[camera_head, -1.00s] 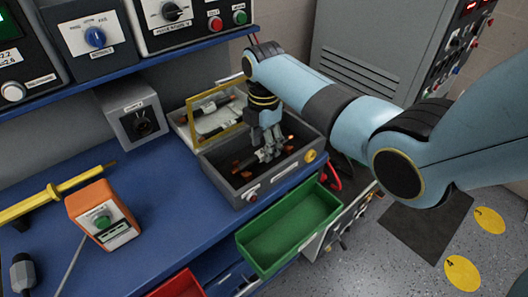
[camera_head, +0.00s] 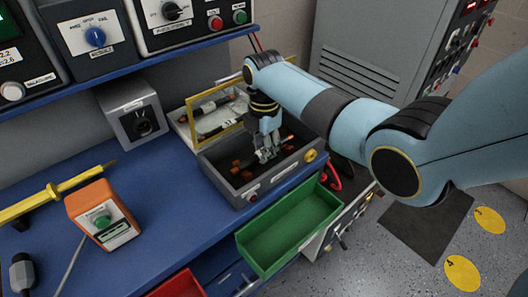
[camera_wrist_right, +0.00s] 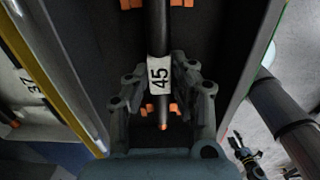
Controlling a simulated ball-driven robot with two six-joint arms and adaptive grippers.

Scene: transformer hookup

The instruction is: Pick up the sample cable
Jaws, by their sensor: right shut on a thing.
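The sample cable (camera_wrist_right: 161,30) is a dark rod with a white tag marked 45 and an orange tip. It lies in the open grey test box (camera_head: 222,176), along orange clips; whether it is lifted off them I cannot tell. My right gripper (camera_head: 265,155) reaches down into the box from above. In the right wrist view my right gripper (camera_wrist_right: 162,92) has its fingers on both sides of the tag and is shut on the cable. In the head view the fingers hide much of the cable. My left gripper is not in the head view.
The box's yellow-edged lid (camera_head: 200,103) stands open behind it, with another tagged cable nearby. A green bin (camera_head: 290,228) sits in front, below the bench edge.

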